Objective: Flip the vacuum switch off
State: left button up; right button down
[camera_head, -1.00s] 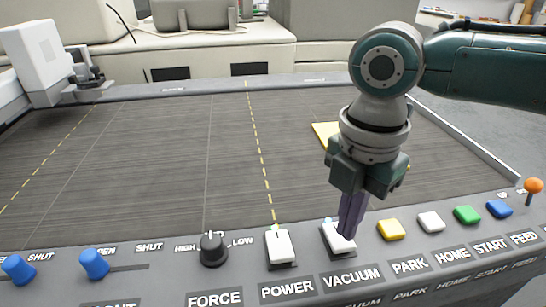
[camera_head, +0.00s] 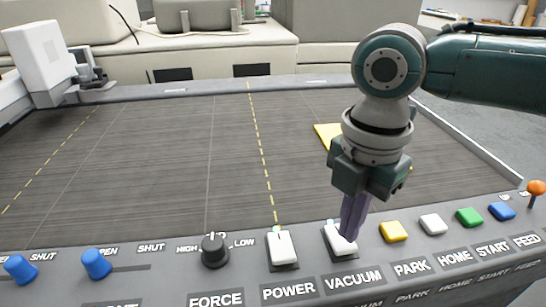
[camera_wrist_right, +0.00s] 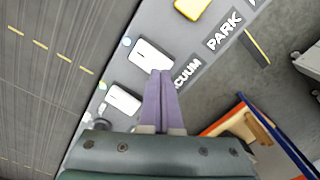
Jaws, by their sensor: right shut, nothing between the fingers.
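The vacuum switch (camera_head: 338,243) is a white rocker above the VACUUM label on the grey front panel. It also shows in the right wrist view (camera_wrist_right: 150,55). My right gripper (camera_head: 349,237) points down at it with its purple fingers shut and empty. The fingertips (camera_wrist_right: 161,74) overlap the switch's edge in both views; I cannot tell whether they press on it. They hide part of the switch, and its tilt is hard to read. A small pale lamp (camera_head: 330,223) sits behind it. My left gripper is not in view.
The white power switch (camera_head: 281,247) is just left, beside the black force knob (camera_head: 214,250). Yellow (camera_head: 393,231), white, green and blue buttons line up to the right. Two blue levers (camera_head: 96,263) are at the left. A yellow sheet (camera_head: 325,133) lies on the dark bed.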

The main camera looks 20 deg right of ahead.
aim_at(344, 245)
dwell(0.4)
jog(key=shift+f+b, duration=0.4)
jog(key=shift+f, duration=0.2)
jog(key=shift+f, duration=0.45)
dwell(0.4)
notch_tip(344, 245, up, 4)
jog(key=p, duration=0.4)
jog(key=shift+r, duration=0.15)
notch_tip(344, 245, up, 3)
jog(key=p, duration=0.3)
jog(key=shift+a, duration=0.1)
